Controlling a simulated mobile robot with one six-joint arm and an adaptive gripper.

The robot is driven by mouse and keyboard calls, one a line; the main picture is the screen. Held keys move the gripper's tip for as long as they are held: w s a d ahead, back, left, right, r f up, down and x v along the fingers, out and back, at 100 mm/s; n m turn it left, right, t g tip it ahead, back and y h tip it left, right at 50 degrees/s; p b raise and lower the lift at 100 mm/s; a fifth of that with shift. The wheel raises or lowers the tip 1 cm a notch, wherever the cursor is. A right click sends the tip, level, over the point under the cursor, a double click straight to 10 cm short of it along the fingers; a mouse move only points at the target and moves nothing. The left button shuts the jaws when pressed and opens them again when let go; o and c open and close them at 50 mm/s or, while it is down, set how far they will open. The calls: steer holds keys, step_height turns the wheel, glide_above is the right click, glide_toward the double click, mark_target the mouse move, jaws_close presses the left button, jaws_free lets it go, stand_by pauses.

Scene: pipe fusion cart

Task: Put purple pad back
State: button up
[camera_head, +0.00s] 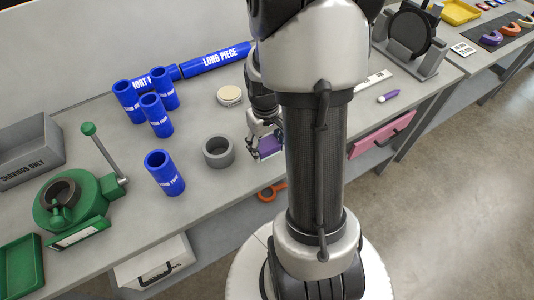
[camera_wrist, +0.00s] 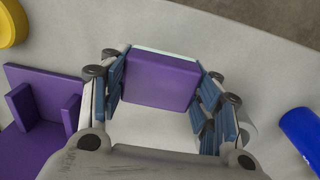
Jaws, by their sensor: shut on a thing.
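The purple pad (camera_wrist: 160,80) is a flat block with a pale edge, gripped between the two fingers of my gripper (camera_wrist: 162,85) in the wrist view. In the head view the pad (camera_head: 269,147) shows at my gripper (camera_head: 262,138), near the front edge of the grey bench, partly cut off by my arm. A purple holder (camera_wrist: 35,145) with upright walls lies left of my gripper in the wrist view. The space between its walls looks empty, and its lower part runs out of frame. I cannot make the holder out in the head view.
A grey ring (camera_head: 218,152) and a blue tube (camera_head: 164,173) stand left of my gripper. More blue tubes (camera_head: 157,115) and a round disc (camera_head: 229,95) are behind. A green clamp (camera_head: 72,204) is far left. A yellow piece (camera_wrist: 12,24) shows beyond the holder.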

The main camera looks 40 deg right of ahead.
mark_target(267, 153)
steer(key=shift+f+b, duration=0.55)
steer(key=shift+f, duration=1.3)
steer(key=shift+f, duration=0.15)
steer(key=o, duration=1.4)
